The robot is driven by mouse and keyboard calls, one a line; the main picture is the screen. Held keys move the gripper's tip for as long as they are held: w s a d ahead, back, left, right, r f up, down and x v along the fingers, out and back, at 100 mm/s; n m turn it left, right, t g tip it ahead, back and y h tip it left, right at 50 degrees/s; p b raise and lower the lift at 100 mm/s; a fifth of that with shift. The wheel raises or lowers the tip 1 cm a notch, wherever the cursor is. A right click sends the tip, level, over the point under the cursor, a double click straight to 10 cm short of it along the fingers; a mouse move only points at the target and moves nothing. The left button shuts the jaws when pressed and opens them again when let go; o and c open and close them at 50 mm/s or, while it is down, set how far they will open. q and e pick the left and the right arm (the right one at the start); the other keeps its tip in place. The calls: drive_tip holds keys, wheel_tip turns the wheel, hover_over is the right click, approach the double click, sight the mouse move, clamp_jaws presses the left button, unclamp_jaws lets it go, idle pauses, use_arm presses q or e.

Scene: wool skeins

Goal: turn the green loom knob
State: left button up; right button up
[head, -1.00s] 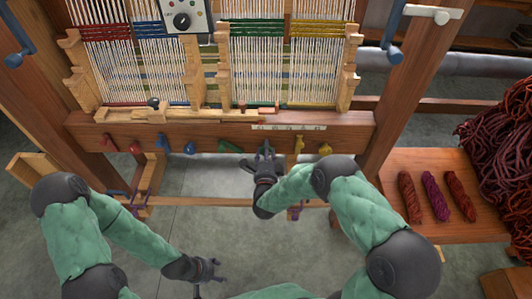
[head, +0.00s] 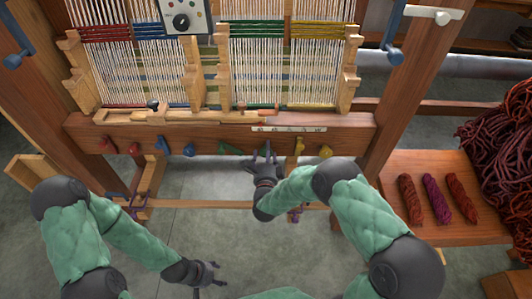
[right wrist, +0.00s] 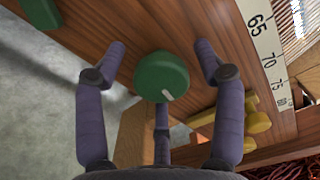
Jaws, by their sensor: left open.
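A round green knob (right wrist: 161,77) with a white mark on its face sits on the wooden loom beam. In the right wrist view it lies between the spread fingers of my right gripper (right wrist: 160,70), with gaps at both sides; whether the lower finger touches it I cannot tell. In the head view my right gripper (head: 265,155) is at the beam's lower edge and mostly covers this knob. My left gripper (head: 214,272) is open and empty, low over the floor.
Blue (head: 189,150), red (head: 134,150) and yellow (head: 299,146) knobs line the beam (head: 350,135). Skeins (head: 438,198) lie on a wooden bench (head: 400,162) at right.

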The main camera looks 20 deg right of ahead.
drive_tip(key=v, duration=1.2)
idle(0.6)
